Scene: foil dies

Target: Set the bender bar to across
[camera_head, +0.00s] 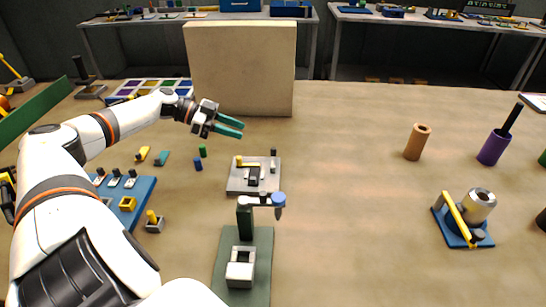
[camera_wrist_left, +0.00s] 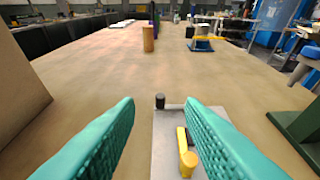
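The bender is a light grey plate (camera_head: 236,187) on the table with a yellow bar (camera_head: 250,164) on top. The bar has an upright yellow knob (camera_head: 239,160) at its left end and runs left to right in the head view. A black block (camera_head: 253,176) sits beside the bar, and a black post (camera_head: 273,152) stands near the back right corner. The wrist view shows the bar (camera_wrist_left: 181,138) and knob (camera_wrist_left: 188,163) beside the right finger. My left gripper (camera_head: 242,128) is open and empty, above and behind the plate. My right gripper is not visible.
A tan upright panel (camera_head: 240,65) stands behind my left gripper. A green-based press (camera_head: 245,220) with a blue knob stands just in front of the bender. Small green (camera_head: 203,150) and blue (camera_head: 198,163) cylinders lie left.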

